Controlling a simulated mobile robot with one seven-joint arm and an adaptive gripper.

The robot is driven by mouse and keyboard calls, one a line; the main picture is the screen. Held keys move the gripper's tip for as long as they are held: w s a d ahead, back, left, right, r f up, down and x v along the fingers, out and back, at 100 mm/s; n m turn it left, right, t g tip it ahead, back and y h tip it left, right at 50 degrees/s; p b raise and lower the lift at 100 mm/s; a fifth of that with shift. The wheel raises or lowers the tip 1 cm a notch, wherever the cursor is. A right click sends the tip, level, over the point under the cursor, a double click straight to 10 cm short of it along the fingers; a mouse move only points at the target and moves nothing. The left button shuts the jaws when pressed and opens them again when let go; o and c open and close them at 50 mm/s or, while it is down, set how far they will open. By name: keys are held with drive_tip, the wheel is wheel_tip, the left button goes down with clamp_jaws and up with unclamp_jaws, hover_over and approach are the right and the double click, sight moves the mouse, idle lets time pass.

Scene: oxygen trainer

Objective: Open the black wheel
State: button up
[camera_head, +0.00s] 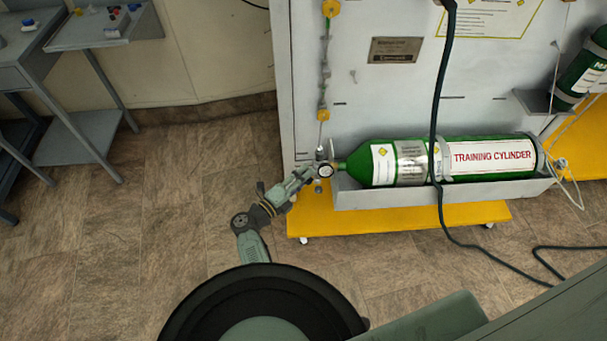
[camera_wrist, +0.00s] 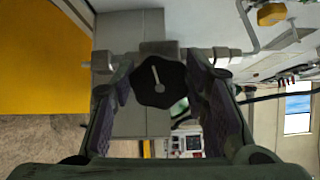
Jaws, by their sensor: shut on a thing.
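The black wheel (camera_wrist: 160,82) is a dark, lobed knob with a pale line-shaped mark on its face. It sits between the two fingers of my gripper (camera_wrist: 160,88) in the wrist view, and the fingers are shut on its sides. The wheel cannot be made out there. Grey metal fittings show behind the wheel in the wrist view.
The cylinder lies in a grey tray (camera_head: 440,193) above a yellow wheeled base (camera_head: 400,220). A black hose (camera_head: 436,110) hangs across the cylinder to the floor. A grey table (camera_head: 105,28) stands at upper left.

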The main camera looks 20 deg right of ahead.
drive_tip(key=n, duration=0.3)
drive_tip(key=shift+n+p, duration=0.35)
drive_tip(key=shift+n, duration=0.05)
drive_tip(key=n, duration=0.4)
drive_tip(key=shift+f+n, duration=0.1)
drive_tip(key=shift+n, duration=0.2)
drive_tip(key=n, duration=0.3)
drive_tip(key=shift+s, duration=0.1)
drive_tip(key=shift+f+n, duration=0.1)
drive_tip(key=shift+n, duration=2)
drive_tip(key=o, duration=1.2)
drive_tip(key=shift+c, duration=0.2)
